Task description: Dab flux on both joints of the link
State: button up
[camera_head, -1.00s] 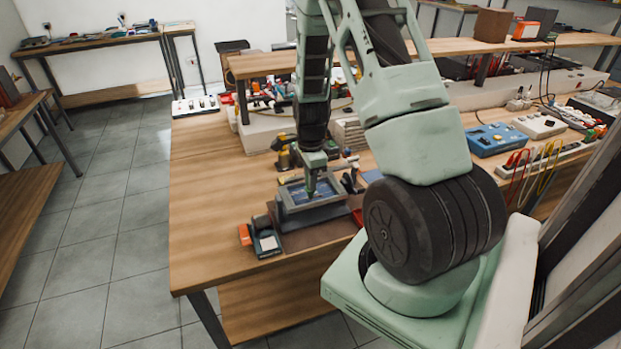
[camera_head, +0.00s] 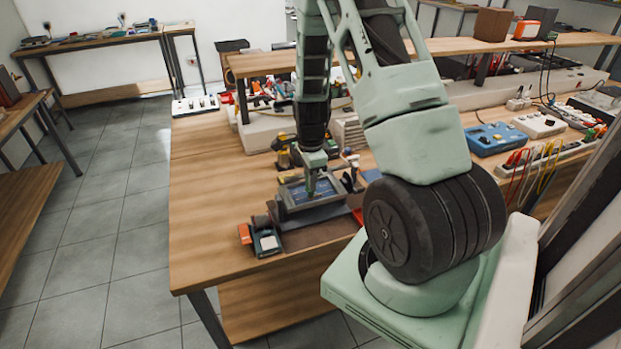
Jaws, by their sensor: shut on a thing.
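My gripper (camera_head: 312,186) points down over a grey frame-like fixture (camera_head: 316,212) with a dark bluish panel (camera_head: 297,193) in it. The gripper is shut on a thin, dark tool, whose lower end is at or just above the panel. Whether it touches is too small to tell. The link and its two joints cannot be made out at this size. The fixture rests on a brown mat (camera_head: 300,239) near the front of the wooden bench.
A small teal-and-white device with an orange part (camera_head: 265,242) sits left of the fixture. Yellow and black tools (camera_head: 284,158) stand behind it. A blue box (camera_head: 494,139) is at the right. The bench's left side (camera_head: 210,190) is clear.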

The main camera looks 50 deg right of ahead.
jog(key=shift+r+p, duration=1.9)
jog(key=shift+r, duration=0.4)
